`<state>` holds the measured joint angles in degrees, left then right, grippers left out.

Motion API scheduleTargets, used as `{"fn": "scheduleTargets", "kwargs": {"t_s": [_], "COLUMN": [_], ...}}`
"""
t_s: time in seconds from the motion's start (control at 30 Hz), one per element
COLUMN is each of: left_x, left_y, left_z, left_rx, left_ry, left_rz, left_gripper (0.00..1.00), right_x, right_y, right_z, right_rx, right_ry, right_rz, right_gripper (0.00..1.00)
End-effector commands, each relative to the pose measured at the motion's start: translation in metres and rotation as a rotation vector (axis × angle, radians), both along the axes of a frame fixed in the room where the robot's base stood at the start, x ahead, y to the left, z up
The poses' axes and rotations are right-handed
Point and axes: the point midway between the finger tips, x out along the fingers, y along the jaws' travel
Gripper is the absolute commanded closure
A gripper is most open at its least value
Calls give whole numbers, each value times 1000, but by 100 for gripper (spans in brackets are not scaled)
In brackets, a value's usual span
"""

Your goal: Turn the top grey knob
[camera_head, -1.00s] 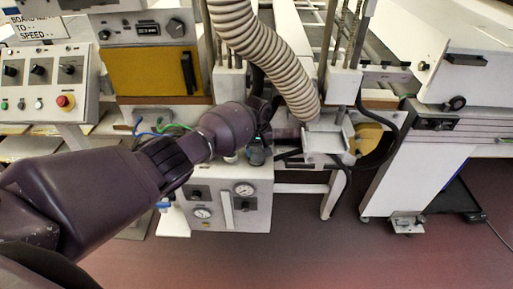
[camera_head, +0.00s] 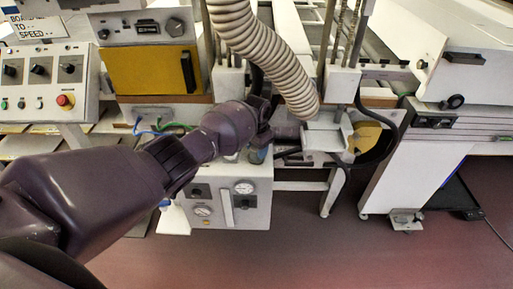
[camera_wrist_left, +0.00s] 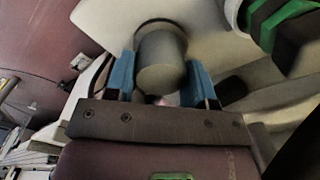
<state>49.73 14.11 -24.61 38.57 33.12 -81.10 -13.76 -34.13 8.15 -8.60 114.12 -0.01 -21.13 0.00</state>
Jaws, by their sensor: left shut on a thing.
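The grey knob (camera_wrist_left: 160,62) is a short round cylinder standing out from a pale panel (camera_wrist_left: 105,22) in the left wrist view. My left gripper (camera_wrist_left: 162,82) has one blue fingertip on each side of it and is shut on it. In the head view my left gripper (camera_head: 258,154) is at the top of the white box with gauges (camera_head: 256,213), and there the knob is hidden by the wrist and gripper. My right gripper is in neither view.
A ribbed hose (camera_head: 262,50) hangs close above my wrist. A green-and-black part (camera_wrist_left: 285,25) is near the knob at right in the wrist view. A control panel (camera_head: 45,85) stands at left, a white machine (camera_head: 420,160) at right. Floor in front is clear.

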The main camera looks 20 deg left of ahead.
Motion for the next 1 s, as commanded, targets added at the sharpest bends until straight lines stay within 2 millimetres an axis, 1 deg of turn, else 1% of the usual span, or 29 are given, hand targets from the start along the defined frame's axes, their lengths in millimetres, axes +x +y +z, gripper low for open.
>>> {"fn": "scheduleTargets", "kwargs": {"t_s": [0.2,0.5,0.73,1.0], "left_x": [0,0,-1,0], "left_y": [0,-1,-1,-1], "left_z": [0,0,0,0], "left_rx": [0,0,-1,-1], "left_ry": [1,0,-1,0], "left_rz": [-192,-386,-462,-487], "left_gripper": [74,74,74,74], "right_x": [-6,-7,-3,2], "right_y": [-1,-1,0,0], "right_z": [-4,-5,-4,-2], "right_rx": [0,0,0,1], "right_ry": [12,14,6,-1], "right_rz": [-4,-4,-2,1], "right_gripper": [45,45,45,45]}}
